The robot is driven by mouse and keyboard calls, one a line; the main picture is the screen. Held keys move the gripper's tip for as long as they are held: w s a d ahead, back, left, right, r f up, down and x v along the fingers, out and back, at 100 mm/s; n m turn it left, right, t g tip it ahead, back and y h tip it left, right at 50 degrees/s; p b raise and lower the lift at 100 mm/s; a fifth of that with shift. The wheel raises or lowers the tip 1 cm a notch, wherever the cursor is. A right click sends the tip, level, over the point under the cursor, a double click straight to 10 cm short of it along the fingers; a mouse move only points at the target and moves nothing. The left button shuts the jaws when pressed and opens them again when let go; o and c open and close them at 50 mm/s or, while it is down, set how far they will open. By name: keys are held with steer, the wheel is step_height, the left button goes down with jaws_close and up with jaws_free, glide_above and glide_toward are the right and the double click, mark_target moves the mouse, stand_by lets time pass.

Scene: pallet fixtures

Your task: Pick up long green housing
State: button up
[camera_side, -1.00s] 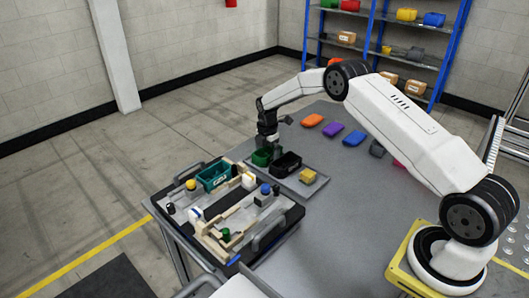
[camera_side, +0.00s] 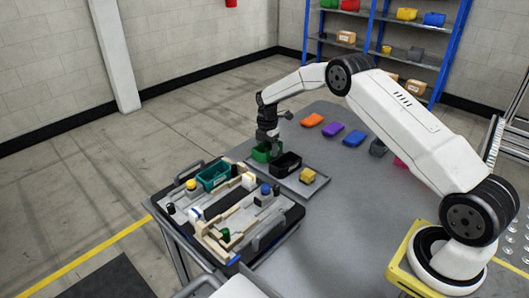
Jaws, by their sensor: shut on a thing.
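The green housing (camera_side: 262,154) sits at the back left of a small grey tray (camera_side: 318,186), low and beside a black housing (camera_side: 286,165). My gripper (camera_side: 268,146) points straight down over the green housing and is shut on it. The fingertips are small and partly hidden by the housing. I cannot tell whether the housing touches the tray.
A yellow part (camera_side: 308,175) lies on the tray's right side. A dark pallet fixture (camera_side: 291,212) with a teal housing (camera_side: 214,175) stands in front at left. Orange (camera_side: 312,120), purple (camera_side: 330,131) and blue (camera_side: 355,138) pieces lie behind at right. The table's middle is clear.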

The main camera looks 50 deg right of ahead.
steer(key=shift+r, duration=0.75)
steer(key=shift+s+r, duration=0.2)
steer(key=shift+s, duration=0.05)
steer(key=s+a+r, duration=0.3)
steer(key=s+r, duration=0.6)
steer(key=s, duration=0.4)
steer(key=shift+a+r, duration=0.1)
steer(key=shift+a, duration=0.1)
steer(key=s+a, duration=0.1)
steer(key=a, duration=2.3)
steer(key=shift+a, duration=0.25)
